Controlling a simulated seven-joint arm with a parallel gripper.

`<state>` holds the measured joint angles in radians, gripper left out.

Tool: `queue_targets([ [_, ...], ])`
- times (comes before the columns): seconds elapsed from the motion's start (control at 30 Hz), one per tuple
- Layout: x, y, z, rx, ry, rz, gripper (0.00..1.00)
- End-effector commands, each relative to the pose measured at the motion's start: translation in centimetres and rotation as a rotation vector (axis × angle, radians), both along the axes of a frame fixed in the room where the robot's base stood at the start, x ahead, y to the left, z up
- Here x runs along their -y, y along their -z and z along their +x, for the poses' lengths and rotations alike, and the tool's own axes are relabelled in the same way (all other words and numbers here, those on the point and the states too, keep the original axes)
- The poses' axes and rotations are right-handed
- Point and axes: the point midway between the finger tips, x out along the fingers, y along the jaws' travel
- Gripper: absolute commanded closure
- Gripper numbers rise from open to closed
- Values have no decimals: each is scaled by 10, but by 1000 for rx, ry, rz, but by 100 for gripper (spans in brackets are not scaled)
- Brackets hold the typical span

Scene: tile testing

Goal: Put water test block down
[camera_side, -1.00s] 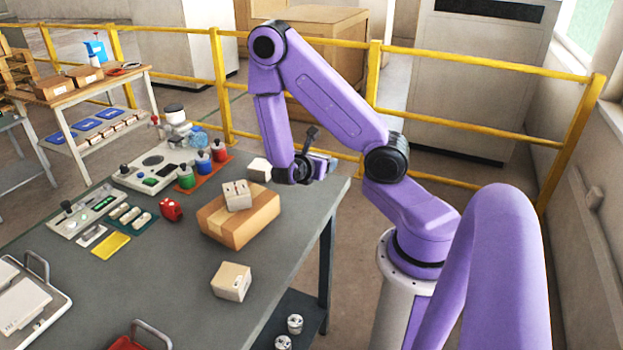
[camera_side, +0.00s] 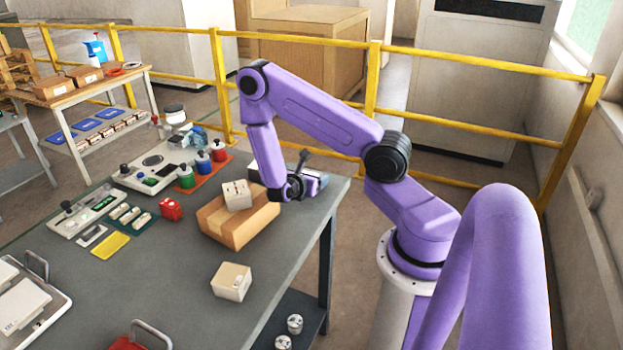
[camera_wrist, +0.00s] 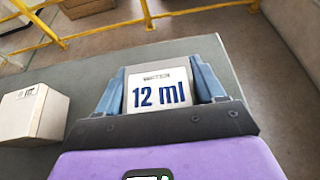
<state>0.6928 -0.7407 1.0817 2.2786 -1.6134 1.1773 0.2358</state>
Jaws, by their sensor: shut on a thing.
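The water test block (camera_wrist: 158,92) is white with "12 ml" in blue letters, and it sits between the two blue-grey fingers of my gripper (camera_wrist: 160,100) in the wrist view. The fingers are shut on its sides. In the side view my gripper (camera_side: 314,183) is low over the far right corner of the grey table (camera_side: 190,280). The block is mostly hidden there by my gripper. I cannot tell whether its underside touches the tabletop.
A white box (camera_wrist: 34,112) stands left of the held block in the wrist view. Another small box (camera_side: 231,281) stands nearer. The table's right edge is close to my gripper.

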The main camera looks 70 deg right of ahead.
Motion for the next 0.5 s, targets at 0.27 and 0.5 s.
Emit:
queue_targets([
  [0.27,0,0,0,1,-1,-1,78],
  [0.5,0,3,0,0,0,0,6],
])
